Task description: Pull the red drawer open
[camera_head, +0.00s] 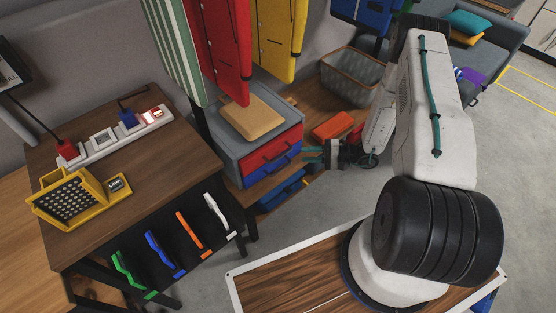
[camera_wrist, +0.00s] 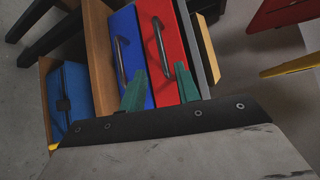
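The red drawer (camera_head: 285,147) is the upper drawer of a small grey cabinet (camera_head: 232,160), above a blue drawer (camera_head: 262,178). Its front looks level with the blue one, so it appears closed. In the wrist view the red drawer (camera_wrist: 174,28) has a dark bar handle (camera_wrist: 160,48), and the blue drawer (camera_wrist: 130,30) with a similar handle is left of it. My gripper (camera_head: 309,157) is just right of the drawer fronts. Its green fingers (camera_wrist: 160,82) are apart with nothing held. The handle's near end shows between the fingertips in the picture; contact cannot be told.
A tan block (camera_head: 252,118) lies on the cabinet. An orange-red box (camera_head: 333,125) is on the wooden shelf behind my gripper, near a wire basket (camera_head: 352,75). A desk (camera_head: 150,160) stands left. Grey floor in front of the drawers is clear.

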